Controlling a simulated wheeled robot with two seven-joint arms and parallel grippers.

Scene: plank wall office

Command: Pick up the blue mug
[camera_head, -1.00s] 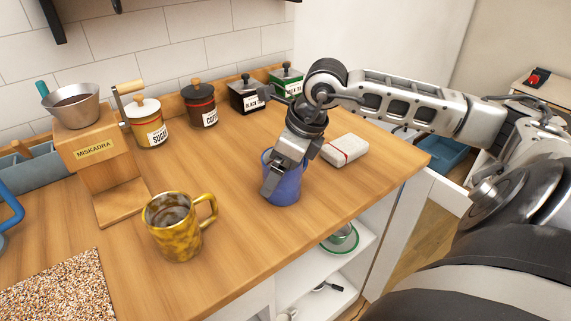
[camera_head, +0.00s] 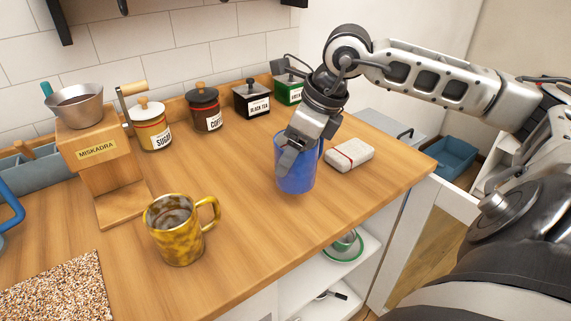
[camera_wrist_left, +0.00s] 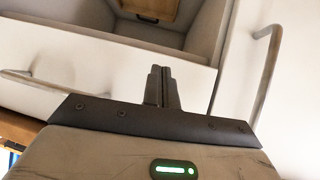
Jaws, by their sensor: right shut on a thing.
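The blue mug (camera_head: 297,178) is near the front of the wooden counter, upright. My right gripper (camera_head: 290,158) reaches down to it from above and is shut on its wall. One finger shows on the outside near the rim; the other finger is hidden. Whether the mug's base is clear of the counter is hard to tell. My left gripper (camera_wrist_left: 161,85) shows only in the left wrist view, its two fingers together and empty, in front of a white drawer (camera_wrist_left: 120,75).
A yellow patterned mug (camera_head: 178,245) stands front left. A wooden grinder (camera_head: 100,165) and several canisters, such as the coffee one (camera_head: 206,110), line the back. A white wrapped packet (camera_head: 349,155) lies right of the blue mug. Open shelves (camera_head: 325,275) are below the counter edge.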

